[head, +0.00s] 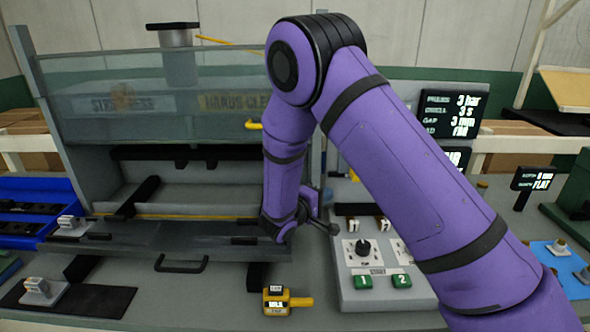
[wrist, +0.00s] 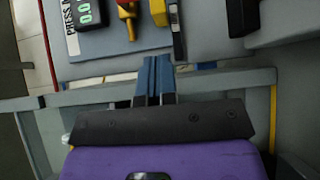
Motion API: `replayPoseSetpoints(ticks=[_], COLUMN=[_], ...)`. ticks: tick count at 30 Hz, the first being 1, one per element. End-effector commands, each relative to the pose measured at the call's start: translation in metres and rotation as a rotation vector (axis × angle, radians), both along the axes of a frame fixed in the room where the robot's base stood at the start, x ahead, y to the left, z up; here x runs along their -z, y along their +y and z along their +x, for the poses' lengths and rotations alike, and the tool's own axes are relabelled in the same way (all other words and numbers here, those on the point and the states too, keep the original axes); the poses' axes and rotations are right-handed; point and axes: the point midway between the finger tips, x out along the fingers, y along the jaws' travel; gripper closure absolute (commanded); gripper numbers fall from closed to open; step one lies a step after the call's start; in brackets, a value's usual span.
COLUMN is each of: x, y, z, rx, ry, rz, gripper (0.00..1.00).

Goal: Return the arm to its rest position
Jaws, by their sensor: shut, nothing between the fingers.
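My purple arm reaches across the head view from the lower right, bends at a raised black elbow joint, and drops to the wrist in front of the press machine (head: 90,110). The gripper's fingers cannot be made out clearly in the head view. In the wrist view, the blue fingers of my gripper (wrist: 155,66) lie together, shut, with nothing visible between them. They point toward a grey panel (wrist: 105,50) with a PRESS label, a red-and-yellow tool (wrist: 127,15) and a yellow piece (wrist: 158,12).
A control box (head: 382,285) with a black knob and green buttons 1 and 2 stands right of the wrist. A yellow block (head: 276,301) lies at the front. Clips sit on a black mat (head: 98,299) at left and a blue mat (head: 563,268) at right. A blue tray (head: 30,195) is far left.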

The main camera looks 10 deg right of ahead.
Motion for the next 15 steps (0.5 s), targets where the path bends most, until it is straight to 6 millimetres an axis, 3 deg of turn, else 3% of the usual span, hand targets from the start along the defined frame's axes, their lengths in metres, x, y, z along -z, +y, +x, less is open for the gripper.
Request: replayPoseSetpoints(ticks=[4,7,15], x=[-0.013,-0.035,-0.098], y=[-0.009,-0.024,-0.071], z=[-0.004,-0.014,-0.063], rx=[0.040,0.110,0.329], ry=[0.007,0.026,0.113], rz=[0.022,0.060,0.245], gripper=[1.00,1.00,1.00])
